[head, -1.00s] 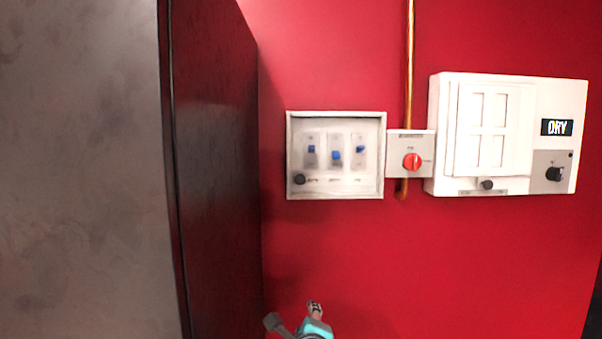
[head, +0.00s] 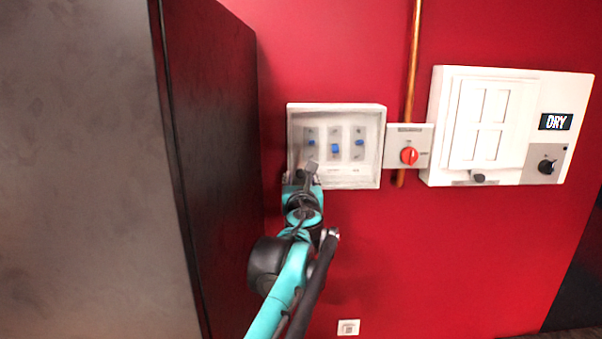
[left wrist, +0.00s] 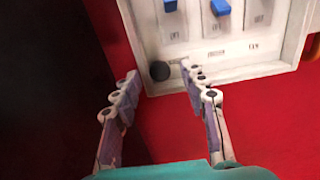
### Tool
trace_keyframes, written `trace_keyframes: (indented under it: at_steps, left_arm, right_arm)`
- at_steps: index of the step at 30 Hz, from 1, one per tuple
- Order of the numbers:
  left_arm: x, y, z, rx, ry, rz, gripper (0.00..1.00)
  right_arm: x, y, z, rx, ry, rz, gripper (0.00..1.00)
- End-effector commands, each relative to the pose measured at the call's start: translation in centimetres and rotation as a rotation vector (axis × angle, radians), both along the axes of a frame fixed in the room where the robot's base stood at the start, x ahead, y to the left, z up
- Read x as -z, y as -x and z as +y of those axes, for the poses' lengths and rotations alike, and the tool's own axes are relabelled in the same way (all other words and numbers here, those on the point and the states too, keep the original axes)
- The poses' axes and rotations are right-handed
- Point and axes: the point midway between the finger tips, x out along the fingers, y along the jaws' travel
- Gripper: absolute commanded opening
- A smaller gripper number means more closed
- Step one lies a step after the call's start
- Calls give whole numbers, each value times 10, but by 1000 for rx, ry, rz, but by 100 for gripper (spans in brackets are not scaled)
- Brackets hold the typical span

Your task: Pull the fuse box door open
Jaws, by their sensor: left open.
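The fuse box (head: 370,178) is a white-framed box on the red wall, with three blue switches behind what looks like a clear front; its door looks shut. A round black knob (left wrist: 160,70) at its lower left corner shows in the left wrist view; in the head view my gripper covers it. My left gripper (head: 304,172) is at that corner, open and empty. In the left wrist view its two fingertips (left wrist: 158,76) lie either side of the knob; I cannot tell whether they touch it. My right gripper is not in view.
A dark cabinet (head: 215,150) stands close on the left of my arm. Right of the fuse box are a red rotary switch (head: 409,156), a copper pipe (head: 414,60) and a white panel (head: 535,90) with a DRY display. The wall below is mostly clear.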

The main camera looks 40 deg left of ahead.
Motion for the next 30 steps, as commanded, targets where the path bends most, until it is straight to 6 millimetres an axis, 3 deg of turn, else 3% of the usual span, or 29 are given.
trace_keyframes:
  at_steps: [4,13,18,30]
  left_arm:
    - [0,-10,9,-1,1,-1,43]
    - [1,-12,10,0,2,-1,43]
    - [0,-12,10,0,2,-1,0]
    - [1,-12,7,-26,3,-1,0]
  right_arm:
    - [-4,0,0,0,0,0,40]
    - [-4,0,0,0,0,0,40]
    - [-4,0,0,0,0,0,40]
    - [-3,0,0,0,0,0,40]
